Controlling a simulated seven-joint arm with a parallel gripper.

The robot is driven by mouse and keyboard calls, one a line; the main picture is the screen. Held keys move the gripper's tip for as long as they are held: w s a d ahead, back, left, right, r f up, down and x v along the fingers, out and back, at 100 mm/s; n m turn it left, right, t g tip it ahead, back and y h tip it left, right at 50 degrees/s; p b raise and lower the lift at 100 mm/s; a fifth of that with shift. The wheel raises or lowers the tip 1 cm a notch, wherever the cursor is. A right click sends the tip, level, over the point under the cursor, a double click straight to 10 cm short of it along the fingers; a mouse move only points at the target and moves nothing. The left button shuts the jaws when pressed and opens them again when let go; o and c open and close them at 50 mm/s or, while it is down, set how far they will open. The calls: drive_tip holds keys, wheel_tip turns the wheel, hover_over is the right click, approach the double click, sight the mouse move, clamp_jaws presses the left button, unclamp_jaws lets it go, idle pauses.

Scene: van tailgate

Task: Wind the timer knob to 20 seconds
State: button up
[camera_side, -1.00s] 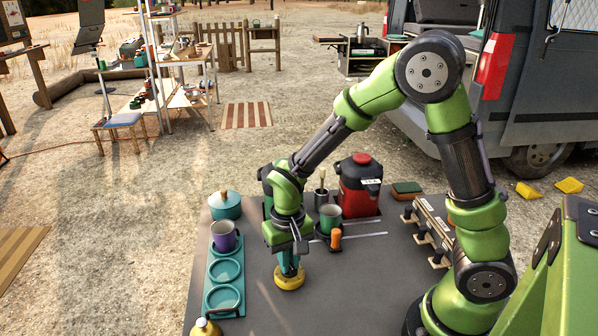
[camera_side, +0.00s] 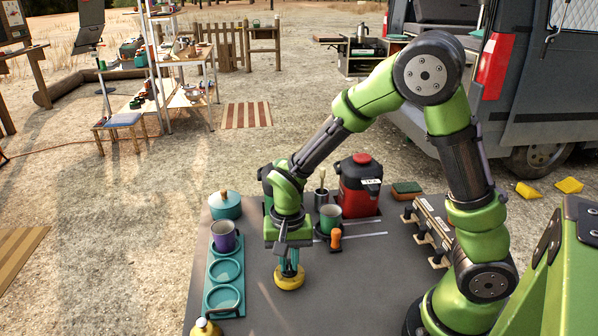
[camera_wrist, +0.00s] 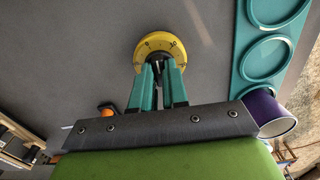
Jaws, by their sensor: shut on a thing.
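The timer is a round yellow dial (camera_side: 288,282) standing on the dark table top. In the wrist view the yellow timer (camera_wrist: 150,42) shows dark marks and numbers around its rim, too small to read surely. My gripper (camera_side: 289,268) points straight down over it, with its teal fingers shut on the dark knob at the timer's centre. In the wrist view the fingers of my gripper (camera_wrist: 159,70) hide most of the knob, so its pointer setting cannot be told.
A teal tray (camera_side: 211,272) with round recesses and a purple mug (camera_side: 224,236) lies left of the timer. Behind stand a teal pot (camera_side: 225,206), a green mug (camera_side: 331,217), an orange-handled tool (camera_side: 336,239) and a red-and-black machine (camera_side: 359,186).

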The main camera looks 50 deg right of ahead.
drive_tip(key=shift+m, duration=0.3)
drive_tip(key=shift+m, duration=1)
drive_tip(key=shift+m, duration=1.2)
drive_tip(key=o, duration=0.4)
drive_tip(key=shift+o, duration=0.2)
